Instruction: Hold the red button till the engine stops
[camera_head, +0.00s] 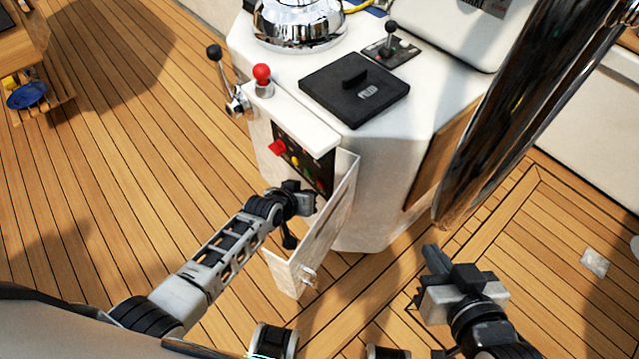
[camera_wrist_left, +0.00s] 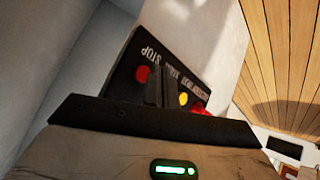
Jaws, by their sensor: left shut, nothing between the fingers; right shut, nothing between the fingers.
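The dark button panel (camera_head: 290,160) is set in the side of the white console. In the left wrist view, a round red button (camera_wrist_left: 142,74) sits by the word STOP on the panel (camera_wrist_left: 125,75), beside a yellow button (camera_wrist_left: 183,99) and a red part (camera_wrist_left: 200,109) at the other end. My left gripper (camera_head: 300,190) is at the lower end of the panel. Its shut fingers (camera_wrist_left: 160,88) show between the red and yellow buttons and hide part of the panel; contact cannot be told. My right gripper (camera_head: 432,257) is shut and empty over the deck at lower right.
An open white door (camera_head: 322,225) stands just right of my left gripper. A red-knobbed lever (camera_head: 262,75) and a black-knobbed lever (camera_head: 217,58) are on the console (camera_head: 385,150) above. A shiny steel tube (camera_head: 510,110) crosses the right side.

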